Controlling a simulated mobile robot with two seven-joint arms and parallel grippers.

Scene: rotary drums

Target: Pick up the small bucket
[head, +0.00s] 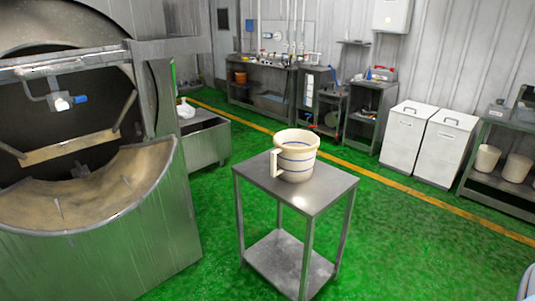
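The small bucket (296,157) is cream coloured with thin blue bands and a handle on its left side. It stands upright on the top of a small metal table (318,194) in the middle of the head view. Its inside is only partly visible. Neither of my grippers shows in the head view, and nothing touches the bucket.
A large metal drum machine (130,240) fills the left side. Green floor (400,240) is clear around the table's front and right. White bins (420,140), a shelf with pale buckets (487,158) and workbenches (260,85) line the back.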

